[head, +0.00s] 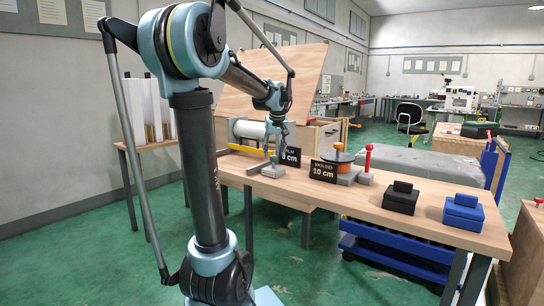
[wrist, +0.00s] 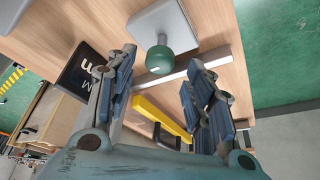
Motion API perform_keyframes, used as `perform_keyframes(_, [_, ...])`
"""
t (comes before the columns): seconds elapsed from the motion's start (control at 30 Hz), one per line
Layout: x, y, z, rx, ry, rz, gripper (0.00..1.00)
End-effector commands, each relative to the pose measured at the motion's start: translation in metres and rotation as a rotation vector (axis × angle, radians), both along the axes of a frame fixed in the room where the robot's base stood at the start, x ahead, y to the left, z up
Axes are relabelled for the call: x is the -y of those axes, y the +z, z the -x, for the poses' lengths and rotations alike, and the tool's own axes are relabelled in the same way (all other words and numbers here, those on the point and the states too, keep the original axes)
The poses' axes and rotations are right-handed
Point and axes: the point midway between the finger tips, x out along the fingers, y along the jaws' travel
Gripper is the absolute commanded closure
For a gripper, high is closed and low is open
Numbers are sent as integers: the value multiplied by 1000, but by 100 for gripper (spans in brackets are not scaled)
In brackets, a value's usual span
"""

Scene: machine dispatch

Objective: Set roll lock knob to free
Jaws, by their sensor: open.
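A round green knob (wrist: 159,60) on a short stem sticks out from a pale grey block (wrist: 166,22) in the wrist view. My gripper (wrist: 160,72) is open, with one finger on each side of the knob and a gap to both. In the head view my gripper (head: 276,138) points down over a grey block (head: 266,171) on the wooden bench (head: 395,207); the green knob is not clear there. A white roll (head: 250,130) lies behind the gripper. No marking shows the knob's setting.
A black sign (head: 323,171) reads "WOUND 10 cm", and another sign (head: 290,156) is partly hidden. A yellow bar (wrist: 158,117) lies between the fingers in the wrist view.

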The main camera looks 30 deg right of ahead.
Motion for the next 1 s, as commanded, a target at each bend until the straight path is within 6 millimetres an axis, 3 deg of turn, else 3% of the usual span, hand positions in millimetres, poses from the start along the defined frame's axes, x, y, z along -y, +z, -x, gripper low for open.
perform_keyframes(0.3, [-9, 55, 21, -1, -1, -1, 52])
perform_keyframes(0.5, [-12, 77, 29, -1, 0, 0, 52])
perform_keyframes(1.0, [-14, 86, 32, -1, 0, 0, 52])
